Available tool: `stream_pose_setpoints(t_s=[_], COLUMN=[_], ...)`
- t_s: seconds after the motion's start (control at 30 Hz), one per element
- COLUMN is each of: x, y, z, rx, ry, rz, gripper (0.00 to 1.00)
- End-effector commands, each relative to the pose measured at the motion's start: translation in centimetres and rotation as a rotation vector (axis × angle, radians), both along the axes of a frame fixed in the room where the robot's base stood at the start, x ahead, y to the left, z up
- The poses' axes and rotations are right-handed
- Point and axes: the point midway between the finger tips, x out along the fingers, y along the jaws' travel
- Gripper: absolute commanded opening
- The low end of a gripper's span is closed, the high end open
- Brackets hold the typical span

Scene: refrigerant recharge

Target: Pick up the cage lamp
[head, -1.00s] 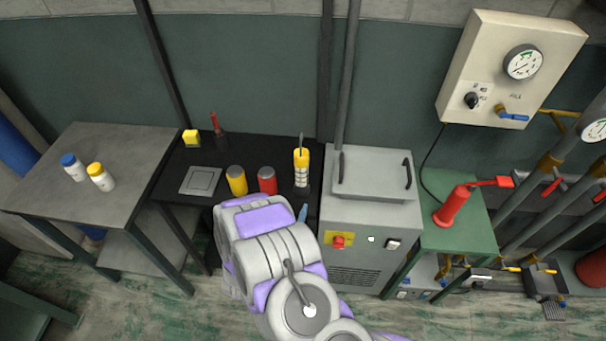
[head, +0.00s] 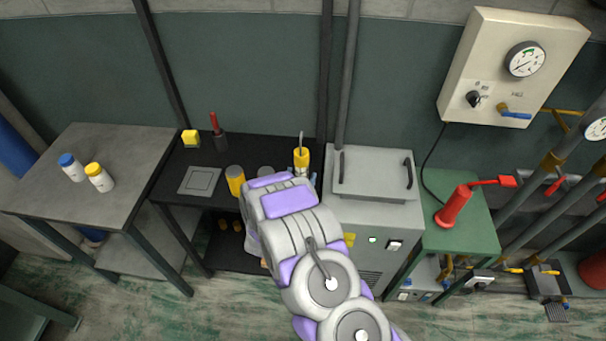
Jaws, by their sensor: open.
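The cage lamp (head: 301,160) stands upright at the right end of the black bench (head: 262,147), beside the grey cabinet. Its yellow top and thin hook show in the head view. My white and purple arm reaches up from the bottom of the view to the front of the lamp. My gripper is hidden behind the arm's own links, so its fingers and its distance from the lamp do not show.
A yellow can (head: 235,180) and a mostly hidden can with a grey lid (head: 266,171) stand left of the lamp. The grey cabinet (head: 376,172) is close on its right. A yellow block (head: 190,138) and a red-handled tool (head: 217,128) stand farther left.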

Motion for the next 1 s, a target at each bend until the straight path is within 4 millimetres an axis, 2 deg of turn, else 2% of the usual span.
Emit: stream_pose_setpoints(t_s=[0.2, 0.3, 0.6, 1.0], x=[3.2, 4.1, 4.5, 4.5], y=[-0.9, -1.3, -1.4, -1.1], z=[-0.3, -0.3, -0.3, -0.3], rx=[0.002, 0.004, 0.003, 0.001], ry=[-0.006, -0.005, -0.001, -0.001], rz=[-0.003, -0.002, -0.002, 0.000], gripper=[0.76, 0.76, 0.76, 0.38])
